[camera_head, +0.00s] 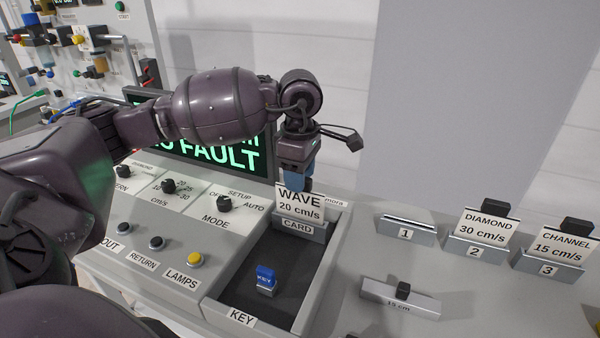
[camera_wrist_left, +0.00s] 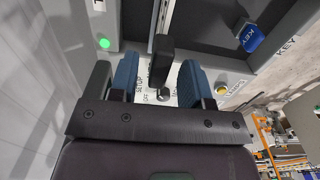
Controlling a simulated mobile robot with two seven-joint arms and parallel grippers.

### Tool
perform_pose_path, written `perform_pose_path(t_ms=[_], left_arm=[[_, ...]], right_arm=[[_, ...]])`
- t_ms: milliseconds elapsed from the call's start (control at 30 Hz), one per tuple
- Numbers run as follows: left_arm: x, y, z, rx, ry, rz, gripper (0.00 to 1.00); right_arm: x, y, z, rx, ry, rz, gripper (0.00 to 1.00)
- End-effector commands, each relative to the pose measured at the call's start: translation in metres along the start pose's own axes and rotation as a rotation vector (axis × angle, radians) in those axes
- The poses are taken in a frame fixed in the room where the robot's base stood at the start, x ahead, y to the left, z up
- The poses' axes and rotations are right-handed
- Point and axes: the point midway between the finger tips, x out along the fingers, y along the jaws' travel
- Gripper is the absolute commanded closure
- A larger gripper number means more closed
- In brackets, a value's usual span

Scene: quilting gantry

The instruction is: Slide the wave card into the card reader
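The wave card (camera_head: 299,204), white with "WAVE 20 cm/s" on it, stands upright at the grey card reader (camera_head: 299,228) marked "CARD". Its lower edge is hidden behind the reader's front, so its depth in the slot cannot be told. My left gripper (camera_head: 297,185) is just above the card, pointing down. In the left wrist view a black grip (camera_wrist_left: 161,60) lies between the blue fingertips of my left gripper (camera_wrist_left: 158,82), with a gap on each side. The fingers look open around it. My right gripper is not in view.
A blue key (camera_head: 265,276) stands in the dark recess in front of the reader. To the right are the empty holder 1 (camera_head: 406,232), the diamond card (camera_head: 485,225) and the channel card (camera_head: 563,243). Knobs and buttons fill the panel at left, below the fault display (camera_head: 225,155).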

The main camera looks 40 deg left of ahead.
Motion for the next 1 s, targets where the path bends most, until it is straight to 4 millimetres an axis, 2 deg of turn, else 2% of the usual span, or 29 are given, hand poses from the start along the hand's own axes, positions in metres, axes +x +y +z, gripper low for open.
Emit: perform_pose_path(t_ms=[467, 633, 800, 1000], left_arm=[[0.000, 0.000, 0.000, 0.000, 0.000, 0.000, 0.52], [-0.030, 0.001, 0.000, 0.000, -0.001, 0.005, 0.52], [-0.063, 0.001, 0.000, -0.001, -0.001, 0.004, 0.52], [-0.093, 0.001, 0.000, -0.001, 0.000, 0.003, 0.52]], right_arm=[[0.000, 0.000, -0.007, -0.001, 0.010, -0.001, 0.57], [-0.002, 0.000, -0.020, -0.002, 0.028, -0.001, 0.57], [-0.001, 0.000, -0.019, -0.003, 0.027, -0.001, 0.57], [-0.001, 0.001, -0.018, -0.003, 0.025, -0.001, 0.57]])
